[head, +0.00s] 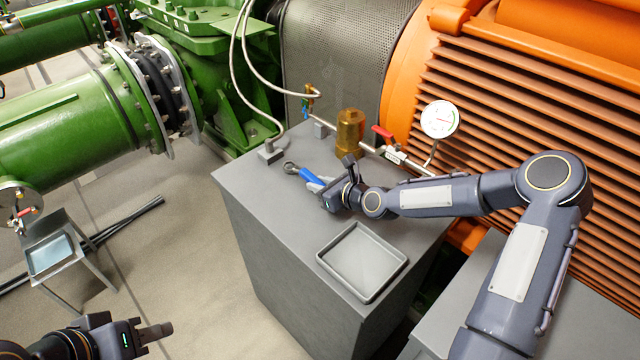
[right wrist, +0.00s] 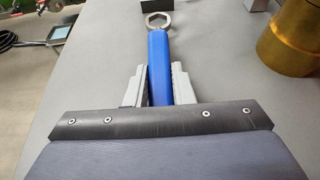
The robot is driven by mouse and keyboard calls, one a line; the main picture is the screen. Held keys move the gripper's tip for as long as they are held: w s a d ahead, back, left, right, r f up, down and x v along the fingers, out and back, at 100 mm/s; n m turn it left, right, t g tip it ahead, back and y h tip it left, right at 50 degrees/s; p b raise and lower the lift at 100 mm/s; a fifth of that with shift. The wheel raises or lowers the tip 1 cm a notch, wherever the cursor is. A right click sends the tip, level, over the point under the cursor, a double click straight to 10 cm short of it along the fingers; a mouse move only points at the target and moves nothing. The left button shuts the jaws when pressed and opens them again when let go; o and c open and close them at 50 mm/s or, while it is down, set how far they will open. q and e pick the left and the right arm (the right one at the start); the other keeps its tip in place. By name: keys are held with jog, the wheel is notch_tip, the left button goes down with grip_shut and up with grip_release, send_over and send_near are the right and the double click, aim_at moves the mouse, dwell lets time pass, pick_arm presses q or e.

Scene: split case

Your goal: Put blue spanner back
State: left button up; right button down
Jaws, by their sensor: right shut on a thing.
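The blue spanner (head: 308,174) has a blue handle and a metal ring end. It is over the grey cabinet top, with its ring end pointing to the back left. My right gripper (head: 325,187) is shut on its handle. In the right wrist view the blue spanner (right wrist: 159,62) lies between the two grey fingers of my right gripper (right wrist: 160,88), ring end pointing away. I cannot tell whether the spanner touches the top. An empty grey tray (head: 345,286) sits at the cabinet's front right. My left gripper (head: 155,333) is low at the left, away from the cabinet, its fingers seen edge-on.
A brass cylinder (head: 349,133), a red-handled valve (head: 383,134) and a pressure gauge (head: 439,119) stand behind my right gripper. A thin hose base (head: 270,152) is at the back left corner. The left part of the grey cabinet top (head: 250,185) is clear.

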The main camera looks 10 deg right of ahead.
jog(key=shift+f+b, duration=0.45)
jog(key=shift+f, duration=0.2)
jog(key=c, duration=0.7)
grip_release()
jog(key=shift+s+d+r, duration=0.1)
jog(key=shift+v, duration=2.9)
